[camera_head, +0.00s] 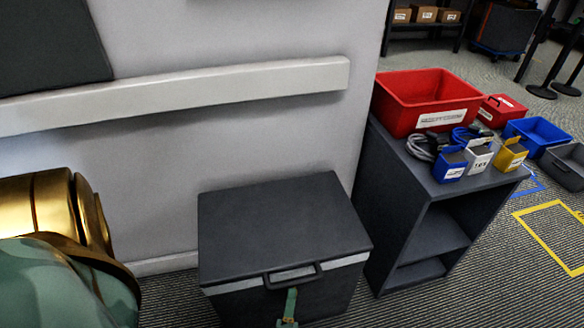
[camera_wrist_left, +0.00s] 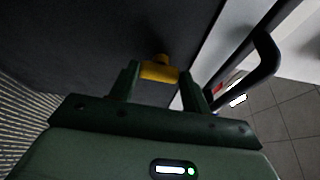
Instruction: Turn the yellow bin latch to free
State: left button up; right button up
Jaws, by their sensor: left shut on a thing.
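The dark grey lidded bin (camera_head: 282,222) stands on the floor against the wall, its lid closed and a black handle (camera_head: 293,275) at its front. The yellow latch (camera_wrist_left: 160,69) shows in the left wrist view as a small yellow piece on the bin's dark face. My left gripper (camera_wrist_left: 161,84) is shut on the latch, one green finger on each side of it. In the head view my left gripper (camera_head: 289,300) is at the bin's front by the handle, and the latch is hidden there. My right gripper is not in view.
A dark shelf unit (camera_head: 430,222) stands right of the bin, carrying a red bin (camera_head: 425,103), cables and small blue, white and yellow boxes. A pale rail (camera_head: 200,92) runs along the wall. The handle bar (camera_wrist_left: 262,65) is close to my gripper's right side.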

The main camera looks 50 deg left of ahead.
pick_arm(q)
jog(key=shift+f+n, duration=0.15)
jog(key=shift+n, duration=0.35)
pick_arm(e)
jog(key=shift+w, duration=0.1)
pick_arm(q)
jog(key=o, duration=1)
